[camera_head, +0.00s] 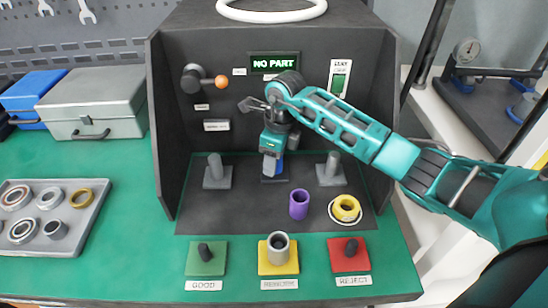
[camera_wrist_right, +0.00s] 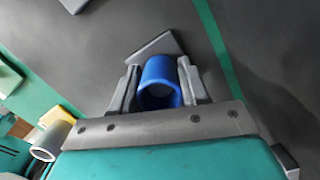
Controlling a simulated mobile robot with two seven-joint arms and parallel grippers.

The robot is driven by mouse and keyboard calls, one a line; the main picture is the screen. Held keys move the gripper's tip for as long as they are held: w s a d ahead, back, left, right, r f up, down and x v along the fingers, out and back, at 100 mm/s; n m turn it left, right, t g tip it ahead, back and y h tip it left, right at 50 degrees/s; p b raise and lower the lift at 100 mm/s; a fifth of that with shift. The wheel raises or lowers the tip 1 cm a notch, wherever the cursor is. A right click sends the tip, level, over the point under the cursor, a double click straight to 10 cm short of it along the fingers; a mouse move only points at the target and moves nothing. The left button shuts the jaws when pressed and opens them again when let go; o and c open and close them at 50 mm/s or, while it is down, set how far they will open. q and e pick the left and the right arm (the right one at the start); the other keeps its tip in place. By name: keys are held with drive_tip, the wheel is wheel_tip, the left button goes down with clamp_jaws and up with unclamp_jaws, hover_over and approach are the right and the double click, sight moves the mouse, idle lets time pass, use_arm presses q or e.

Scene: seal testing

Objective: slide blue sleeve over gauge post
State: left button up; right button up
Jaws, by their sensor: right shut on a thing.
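The blue sleeve (camera_wrist_right: 161,72) is between the fingers of my right gripper (camera_wrist_right: 160,84) in the wrist view, its open end facing the camera. In the head view my right gripper (camera_head: 272,152) points down at the middle of the test station, with a little of the blue sleeve (camera_head: 268,166) showing. A grey square base (camera_wrist_right: 152,46) shows just beyond the sleeve. The middle post is hidden by the gripper and sleeve, so I cannot tell whether the sleeve is around it or above it. Grey posts stand at left (camera_head: 215,168) and right (camera_head: 332,167). My left gripper is out of view.
A purple sleeve (camera_head: 299,204) and a yellow ring (camera_head: 346,208) on a white ring stand in front. Green (camera_head: 206,266), yellow (camera_head: 267,267) and red (camera_head: 362,260) pads line the front edge; a grey sleeve (camera_head: 278,248) stands on the yellow one. Dark panels enclose the sides.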

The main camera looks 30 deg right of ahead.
drive_tip(key=shift+f, duration=0.2)
idle(0.7)
drive_tip(key=o, duration=1.3)
wheel_tip(320, 180, up, 8)
drive_tip(key=p, duration=0.4)
drive_tip(key=shift+r+p, duration=0.2)
drive_tip(key=shift+p, duration=0.2)
drive_tip(key=shift+r, duration=0.3)
drive_tip(key=shift+s+f, duration=0.1)
